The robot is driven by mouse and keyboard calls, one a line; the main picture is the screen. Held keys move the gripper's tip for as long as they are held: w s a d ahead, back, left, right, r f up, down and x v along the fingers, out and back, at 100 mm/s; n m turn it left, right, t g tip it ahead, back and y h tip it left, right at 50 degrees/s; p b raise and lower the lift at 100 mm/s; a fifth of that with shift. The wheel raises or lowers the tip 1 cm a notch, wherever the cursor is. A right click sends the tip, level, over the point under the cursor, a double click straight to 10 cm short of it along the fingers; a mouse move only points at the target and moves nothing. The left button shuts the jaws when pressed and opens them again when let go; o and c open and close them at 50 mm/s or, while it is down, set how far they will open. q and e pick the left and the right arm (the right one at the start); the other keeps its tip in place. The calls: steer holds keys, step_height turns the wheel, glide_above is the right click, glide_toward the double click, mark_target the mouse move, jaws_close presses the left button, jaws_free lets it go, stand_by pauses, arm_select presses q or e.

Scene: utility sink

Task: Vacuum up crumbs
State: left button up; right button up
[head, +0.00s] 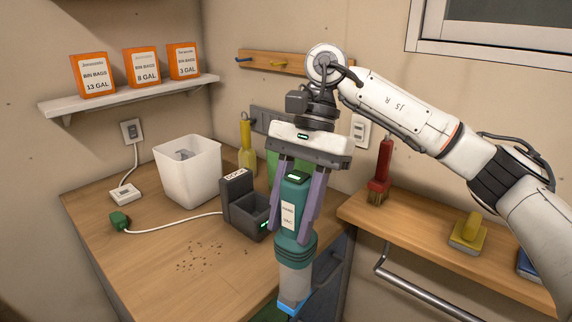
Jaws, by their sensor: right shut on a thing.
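My right gripper (306,205) points down and is shut on the green hand vac (290,255), with a purple finger on each side of its body. The vac hangs upright, its clear cup and blue nozzle (292,308) lowest, in front of the counter's right edge. Dark crumbs (199,259) lie scattered on the wooden counter (160,285), to the left of the vac and apart from it. The dark grey dock (240,207) stands empty on the counter behind the vac, with a small green light. My left gripper is not in view.
A white bin (188,172) stands at the back of the counter. A white cord runs from the dock to a green plug (120,221) near a white power box (125,194).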

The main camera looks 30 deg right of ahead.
steer(key=s+a+f+n+g+h, duration=0.1)
steer(key=s+f+n+h, duration=0.1)
steer(key=f+n, duration=0.4)
steer(key=s+a+f+n+g+h, duration=0.1)
steer(key=s+f+n+h, duration=0.1)
steer(key=s+f+n, duration=0.3)
steer(key=shift+s+a+f+n, duration=0.2)
steer(key=shift+s+f+n, duration=0.1)
steer(key=shift+f+n, duration=0.7)
steer(key=shift+s, duration=0.1)
